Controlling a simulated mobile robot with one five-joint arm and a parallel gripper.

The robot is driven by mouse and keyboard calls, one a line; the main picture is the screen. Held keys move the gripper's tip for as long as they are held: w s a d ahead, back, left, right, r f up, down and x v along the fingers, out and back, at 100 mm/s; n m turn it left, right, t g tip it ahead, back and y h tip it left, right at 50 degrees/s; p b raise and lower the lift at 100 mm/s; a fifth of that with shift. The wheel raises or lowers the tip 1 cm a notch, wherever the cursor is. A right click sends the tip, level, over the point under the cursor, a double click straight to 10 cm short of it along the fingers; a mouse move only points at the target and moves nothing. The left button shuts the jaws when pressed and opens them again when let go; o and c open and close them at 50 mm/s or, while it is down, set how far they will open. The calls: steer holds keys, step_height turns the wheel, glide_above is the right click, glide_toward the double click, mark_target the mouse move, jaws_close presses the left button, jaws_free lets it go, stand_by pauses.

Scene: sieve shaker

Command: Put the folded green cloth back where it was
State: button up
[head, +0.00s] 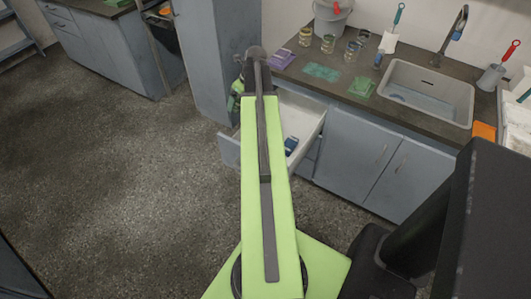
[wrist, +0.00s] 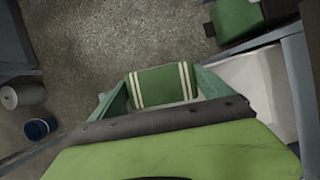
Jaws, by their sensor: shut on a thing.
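The folded green cloth (wrist: 165,86), with pale stripes near both ends, is between the fingers of my gripper (wrist: 160,88) in the wrist view. My gripper is shut on it. Speckled floor shows beyond the cloth, so it appears held in the air. In the head view my arm hides most of the gripper and the cloth; only green parts show left of the arm's far end, beside the tall cabinet. The open drawer (head: 306,124) is under the counter, partly behind my arm. Its pale inside (wrist: 255,82) shows right of the gripper in the wrist view.
A blue item (head: 291,145) lies in the drawer. The counter (head: 420,113) holds a sink (head: 432,92), several glass jars, a teal mat (head: 322,72) and a green flat item (head: 362,87). A tall cabinet (head: 205,60) stands left of it. Floor at left is clear.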

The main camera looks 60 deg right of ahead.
steer(key=s+d+f+n+b, duration=0.1)
steer(key=s+d+f+b, duration=0.3)
steer(key=f+b, duration=0.15)
steer(key=s+d+f+b, duration=0.3)
steer(key=s+f+b, duration=0.1)
steer(key=f, duration=0.3)
step_height(320, 180, down, 10)
steer(key=b, duration=1)
steer(key=shift+d+f, duration=0.1)
steer(key=shift+f, duration=0.15)
steer(key=shift+r, duration=0.25)
steer(key=shift+f, duration=0.2)
steer(key=o, duration=0.9)
